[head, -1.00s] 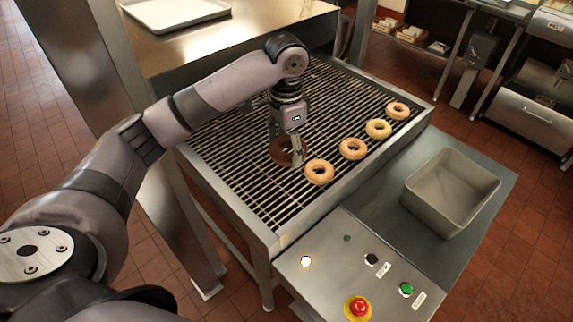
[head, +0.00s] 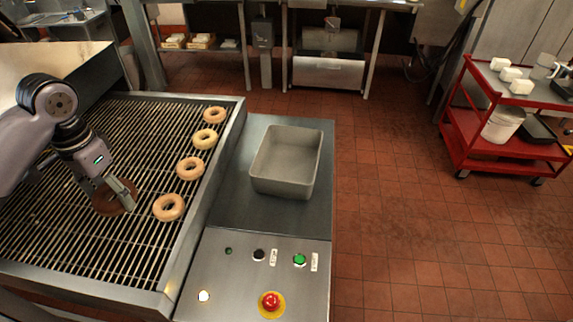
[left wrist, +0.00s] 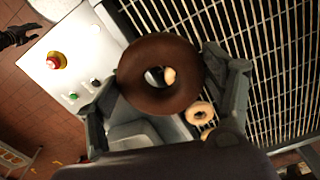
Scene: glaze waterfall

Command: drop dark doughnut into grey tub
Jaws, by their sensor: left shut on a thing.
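My left gripper (head: 121,196) is shut on the dark doughnut (head: 103,204), low over the wire grate at the left of the head view. In the left wrist view the dark doughnut (left wrist: 133,66) sits between both fingers of the left gripper (left wrist: 160,88). I cannot tell how far it is above the bars. The grey tub (head: 261,180) stands empty on the metal counter, right of the grate. It shows partly behind the doughnut in the left wrist view (left wrist: 138,132). A dark, finger-like shape at that view's left edge may be my right gripper (left wrist: 15,37).
Several pale doughnuts (head: 169,207) lie in a row along the right side of the grate (head: 60,240). A control panel (head: 235,275) with a red button is in front of the tub. A red cart (head: 462,133) stands far right; the floor between is clear.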

